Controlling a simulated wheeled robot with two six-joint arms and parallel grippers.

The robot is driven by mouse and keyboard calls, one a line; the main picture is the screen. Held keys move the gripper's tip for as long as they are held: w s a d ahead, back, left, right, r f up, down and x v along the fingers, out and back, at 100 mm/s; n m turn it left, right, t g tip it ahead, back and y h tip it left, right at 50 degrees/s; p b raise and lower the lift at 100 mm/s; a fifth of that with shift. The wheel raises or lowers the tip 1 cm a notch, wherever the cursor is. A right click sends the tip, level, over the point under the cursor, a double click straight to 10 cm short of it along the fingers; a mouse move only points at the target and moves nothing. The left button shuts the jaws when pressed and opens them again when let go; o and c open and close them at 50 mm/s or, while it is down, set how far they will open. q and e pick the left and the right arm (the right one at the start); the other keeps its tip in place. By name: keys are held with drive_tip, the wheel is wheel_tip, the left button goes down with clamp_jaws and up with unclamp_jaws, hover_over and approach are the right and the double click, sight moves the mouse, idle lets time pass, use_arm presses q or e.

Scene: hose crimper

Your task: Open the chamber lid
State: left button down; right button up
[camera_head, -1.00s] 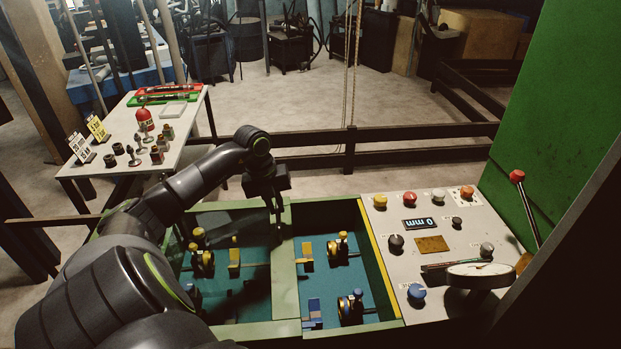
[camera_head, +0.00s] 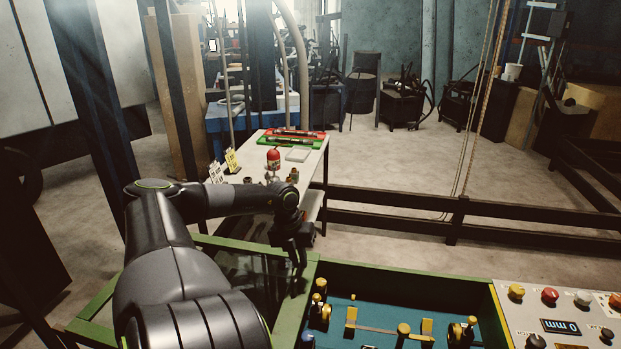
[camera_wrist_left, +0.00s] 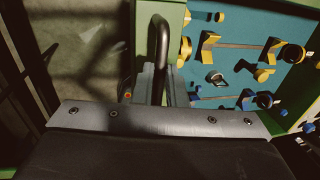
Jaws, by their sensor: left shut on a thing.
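The chamber lid (camera_head: 292,318) is a see-through panel in a green frame. In the head view it lies to the left of the teal-floored chamber (camera_head: 375,309), with floor showing through its panel. My left gripper (camera_head: 303,258) is at the lid's right frame bar. In the wrist view my left gripper (camera_wrist_left: 155,88) is shut on the dark curved lid handle (camera_wrist_left: 160,28), on the green bar. The chamber interior shows uncovered to the right of that bar. My arm hides much of the lid's left part. My right gripper is not in view.
Yellow and black fittings (camera_head: 462,330) stand in the chamber. A control panel (camera_head: 510,318) with buttons is at the right. A side table (camera_head: 312,165) with parts stands behind my left arm. A dark railing (camera_head: 400,222) runs behind the machine.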

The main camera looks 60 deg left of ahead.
use_arm(q)
drive_tip(key=shift+s+a, duration=0.45)
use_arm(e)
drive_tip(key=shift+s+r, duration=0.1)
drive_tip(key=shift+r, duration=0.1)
use_arm(q)
drive_tip(key=c, duration=1.5)
unclamp_jaws()
drive_tip(key=shift+w, duration=0.1)
drive_tip(key=shift+r, duration=0.1)
